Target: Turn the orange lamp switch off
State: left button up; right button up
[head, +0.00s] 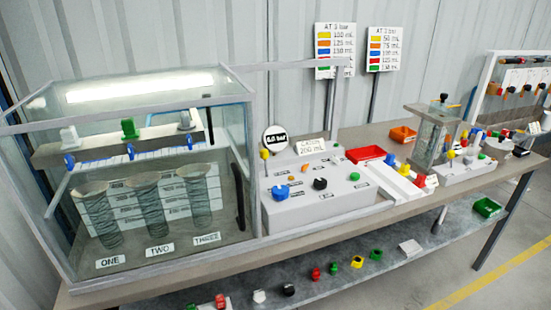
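A grey control box (345,205) stands on the bench right of the glass tank. On its top are a blue knob (281,192), a black knob (320,184) and a small orange piece (305,168). The orange piece may be the lamp switch; it is too small to tell its position. A bright lamp strip (140,86) glows at the top of the glass tank (252,150). Neither of my grippers is in view.
The tank holds several ribbed cylinders, labelled ONE, TWO and THREE. A round gauge sign (275,139) stands behind the control box. A red tray (366,154) and a clear pump unit (433,137) stand to the right. Loose coloured parts lie on the lower shelf (400,270).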

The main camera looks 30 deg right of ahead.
aim_at(304, 168)
jog(key=l+u, duration=0.25)
jog(key=l, duration=0.2)
jog(key=l+u, duration=0.4)
jog(key=l, duration=0.4)
jog(key=k+l+u, duration=0.1)
jog(key=l, duration=0.4)
jog(key=k, duration=0.05)
